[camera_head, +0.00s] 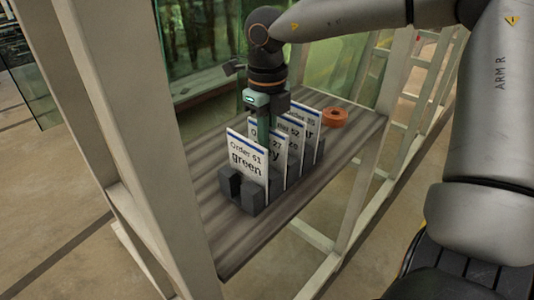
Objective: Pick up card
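Several white cards with blue top edges stand upright in a dark slotted holder (240,188) on a wooden shelf. The front card (246,160) reads "Order 61 green". Behind it stand a card (279,145) marked 27, a card (296,132) marked 52 and a rear card (312,124), their text partly covered. My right gripper (262,132) points down among the cards, just behind the top of the front card. Its fingertips are hidden by that card, so its opening and any contact cannot be told. My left gripper is not in view.
An orange ring-shaped object (335,117) lies on the shelf (240,240) behind the cards. Pale frame posts (115,130) rise at the left, and a post (355,200) stands at the right. Green glass panels (195,50) are behind. The front of the shelf is bare.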

